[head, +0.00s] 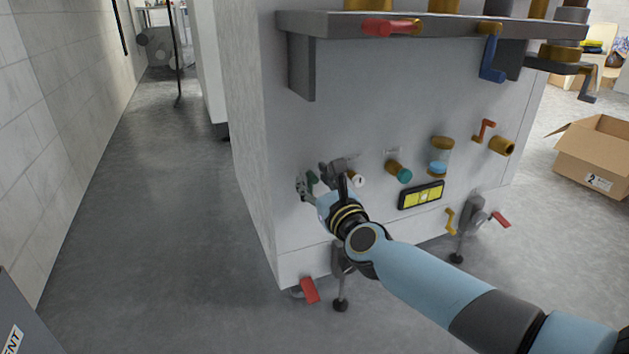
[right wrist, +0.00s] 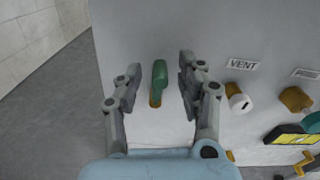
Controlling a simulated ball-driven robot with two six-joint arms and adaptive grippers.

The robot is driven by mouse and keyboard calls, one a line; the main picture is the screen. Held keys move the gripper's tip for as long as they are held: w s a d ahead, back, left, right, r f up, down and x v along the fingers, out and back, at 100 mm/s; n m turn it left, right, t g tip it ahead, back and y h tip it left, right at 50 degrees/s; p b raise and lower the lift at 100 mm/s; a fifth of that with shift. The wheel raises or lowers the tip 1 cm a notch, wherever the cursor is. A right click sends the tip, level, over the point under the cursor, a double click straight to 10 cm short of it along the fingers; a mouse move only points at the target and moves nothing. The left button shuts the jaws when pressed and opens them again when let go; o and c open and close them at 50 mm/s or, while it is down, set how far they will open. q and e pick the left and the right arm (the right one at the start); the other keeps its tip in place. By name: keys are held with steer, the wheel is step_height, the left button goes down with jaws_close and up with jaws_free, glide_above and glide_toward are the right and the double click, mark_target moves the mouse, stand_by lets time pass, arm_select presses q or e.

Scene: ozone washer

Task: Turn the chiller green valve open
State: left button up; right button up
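The green valve (right wrist: 159,80) has a short green handle on a brass stem, on the front of a white cabinet (right wrist: 130,40). In the right wrist view the handle stands roughly upright. My right gripper (right wrist: 154,88) is open, with one finger on each side of the handle and a visible gap to both. My wrist partly covers that area. My left gripper is not in view.
A white knob (right wrist: 238,98) under a VENT label sits right of the valve. A teal-capped brass fitting (head: 400,172) and a yellow display (head: 421,195) are farther right. A shelf (head: 430,25) juts out above. Open floor (head: 170,200) lies left; a cardboard box (head: 595,160) stands right.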

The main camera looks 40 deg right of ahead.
steer(key=shift+w, duration=0.15)
jaws_close()
